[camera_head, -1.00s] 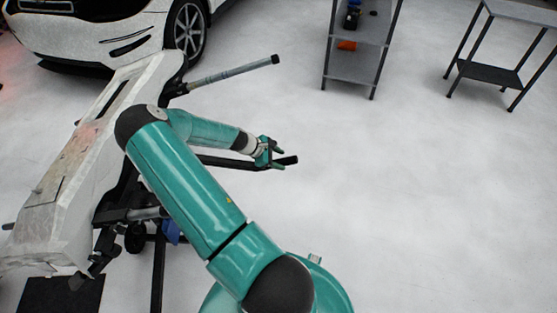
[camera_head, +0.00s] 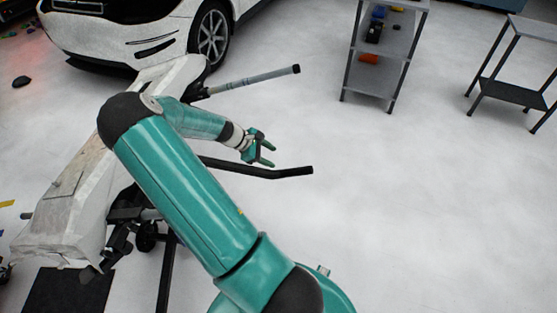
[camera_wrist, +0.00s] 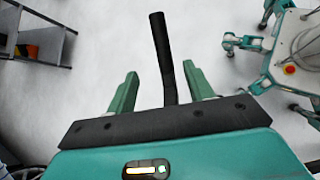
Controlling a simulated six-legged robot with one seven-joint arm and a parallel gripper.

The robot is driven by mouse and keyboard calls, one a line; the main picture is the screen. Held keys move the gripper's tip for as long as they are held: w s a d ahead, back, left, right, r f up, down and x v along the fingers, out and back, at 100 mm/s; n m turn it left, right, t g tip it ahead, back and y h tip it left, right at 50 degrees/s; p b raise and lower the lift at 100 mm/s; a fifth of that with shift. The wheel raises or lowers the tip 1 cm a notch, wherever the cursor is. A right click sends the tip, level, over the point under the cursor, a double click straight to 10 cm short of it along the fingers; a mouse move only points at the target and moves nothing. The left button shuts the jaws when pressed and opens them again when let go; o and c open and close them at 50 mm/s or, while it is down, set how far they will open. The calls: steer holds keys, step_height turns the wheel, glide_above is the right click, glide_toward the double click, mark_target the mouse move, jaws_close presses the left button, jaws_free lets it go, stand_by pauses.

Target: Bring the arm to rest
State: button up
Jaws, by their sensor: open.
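My gripper (camera_head: 266,150) is at the end of my teal arm, out to the right of a white panel in the head view. Its two green fingers are apart and nothing shows between them in the head view. The wrist view shows the gripper (camera_wrist: 160,88) with the fingers apart. A black bar (camera_wrist: 163,50) of the stand shows between and beyond the fingers there. In the head view the bar (camera_head: 270,172) passes just below the gripper. I cannot tell whether they touch.
The white bumper-like panel (camera_head: 70,205) lies on a dark stand at the left. A second stand bar (camera_head: 250,81) sticks out above. A white car (camera_head: 150,30) is behind. A grey shelf (camera_head: 380,70) and a small table (camera_head: 512,95) stand at the back right. The floor at right is clear.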

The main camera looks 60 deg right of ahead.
steer(key=shift+w+a+r, duration=0.2)
steer(key=shift+r, duration=0.05)
stand_by(0.5)
steer(key=w+a+r+m+t+y, duration=0.2)
steer(key=w+a+r+t, duration=0.15)
steer(key=a+r, duration=0.65)
steer(key=w+a+r+m+t+y, duration=0.2)
steer(key=w+a+r+t, duration=0.15)
steer(key=a+r, duration=0.6)
steer(key=s+a+r+t, duration=0.1)
steer(key=s+a+r, duration=0.2)
steer(key=a, duration=0.4)
steer(key=s+a+r+t+y, duration=0.1)
steer(key=s+a+r, duration=0.3)
steer(key=a, duration=0.4)
steer(key=s+a+r+m+t, duration=0.1)
steer(key=s+a+r+t, duration=0.2)
steer(key=a+r, duration=0.3)
steer(key=shift+s+a+y, duration=0.4)
steer(key=shift+s+a, duration=0.35)
steer(key=shift+a, duration=0.1)
